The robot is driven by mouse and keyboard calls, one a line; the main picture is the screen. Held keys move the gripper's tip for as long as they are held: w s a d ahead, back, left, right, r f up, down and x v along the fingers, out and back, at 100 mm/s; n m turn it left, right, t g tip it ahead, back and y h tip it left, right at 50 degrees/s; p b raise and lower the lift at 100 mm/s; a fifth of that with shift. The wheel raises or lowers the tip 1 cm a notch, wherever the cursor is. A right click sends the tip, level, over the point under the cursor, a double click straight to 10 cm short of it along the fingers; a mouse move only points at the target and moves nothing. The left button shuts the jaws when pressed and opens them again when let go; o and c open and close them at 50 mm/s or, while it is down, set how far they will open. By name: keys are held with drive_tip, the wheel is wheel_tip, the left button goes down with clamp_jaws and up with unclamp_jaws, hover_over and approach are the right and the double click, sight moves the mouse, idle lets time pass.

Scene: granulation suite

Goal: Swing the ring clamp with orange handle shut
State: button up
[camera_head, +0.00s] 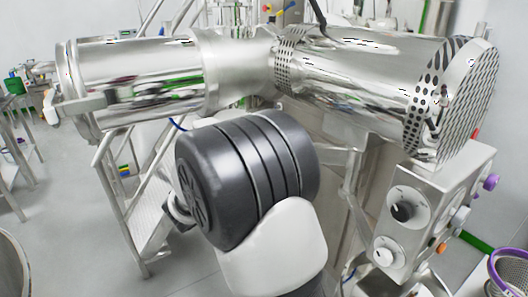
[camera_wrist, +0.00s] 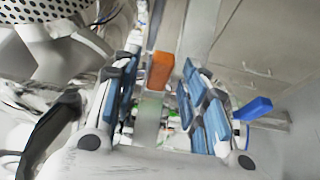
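An orange block-like handle (camera_wrist: 159,71) shows in the wrist view, upright and between the fingertips of my gripper (camera_wrist: 162,62). The gripper is open, its blue-padded fingers standing apart on either side of the handle. I cannot tell whether either finger touches it. The clamp ring itself is not clear in either view. In the head view my dark arm joint and white link cover the middle, and I cannot make out the gripper or the clamp there.
A large steel cylindrical machine (camera_head: 345,75) with perforated bands spans the top of the head view. A control box (camera_head: 420,205) with knobs stands at right. Metal stairs (camera_head: 150,215) stand at left. A blue handle-like piece (camera_wrist: 253,108) is right of the fingers. Grey floor shows at left.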

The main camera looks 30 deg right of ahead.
drive_tip(key=v, duration=0.8)
drive_tip(key=shift+s+a, duration=0.2)
drive_tip(key=shift+a, duration=0.05)
